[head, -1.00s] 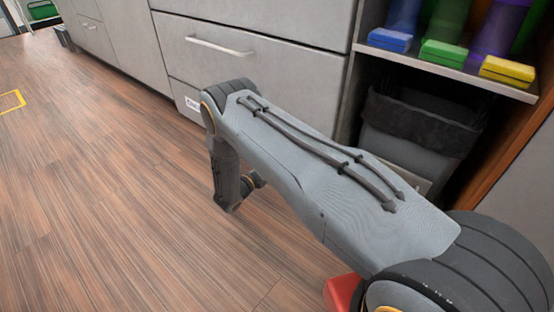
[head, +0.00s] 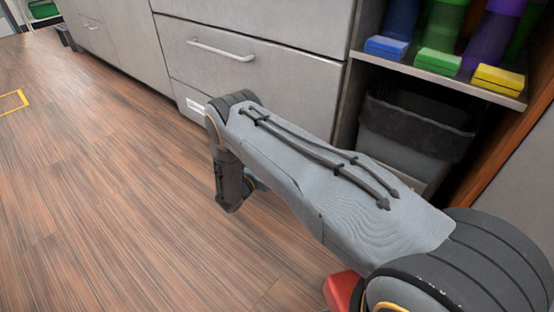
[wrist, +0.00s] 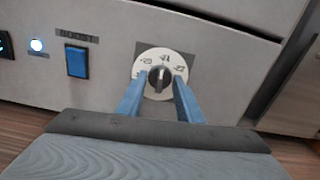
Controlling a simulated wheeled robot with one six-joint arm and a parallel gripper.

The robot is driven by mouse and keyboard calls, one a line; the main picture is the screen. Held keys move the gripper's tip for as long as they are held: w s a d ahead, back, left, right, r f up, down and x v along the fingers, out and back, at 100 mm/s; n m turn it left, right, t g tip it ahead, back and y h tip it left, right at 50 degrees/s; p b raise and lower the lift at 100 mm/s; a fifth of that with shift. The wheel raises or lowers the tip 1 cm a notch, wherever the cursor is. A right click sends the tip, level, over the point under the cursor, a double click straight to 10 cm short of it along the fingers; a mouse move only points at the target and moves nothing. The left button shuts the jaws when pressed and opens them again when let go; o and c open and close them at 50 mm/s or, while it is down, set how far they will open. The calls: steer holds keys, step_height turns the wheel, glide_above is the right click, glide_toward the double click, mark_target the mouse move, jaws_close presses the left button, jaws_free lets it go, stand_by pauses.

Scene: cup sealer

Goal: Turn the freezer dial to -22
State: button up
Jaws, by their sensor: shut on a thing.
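The freezer dial (wrist: 163,62) is a round white disc with dark markings and a dark grey pointer knob (wrist: 158,84) in its middle. It sits on a grey panel in the wrist view. My gripper (wrist: 160,82) reaches the dial from below, its two blue fingers on either side of the knob and shut on it.
A blue BOOST switch (wrist: 77,62) and a lit round indicator (wrist: 37,45) are left of the dial. In the head view, grey drawers (head: 250,60) line the back, a bin (head: 410,135) stands under a shelf (head: 440,75) of coloured items, and the wood floor (head: 90,180) at left is clear.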

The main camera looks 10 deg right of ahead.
steer(key=m+p, duration=0.3)
steer(key=m, duration=0.7)
steer(key=shift+m, duration=0.4)
stand_by(0.4)
steer(key=o, duration=1.1)
steer(key=shift+p+v, duration=1.25)
steer(key=shift+v, duration=2.7)
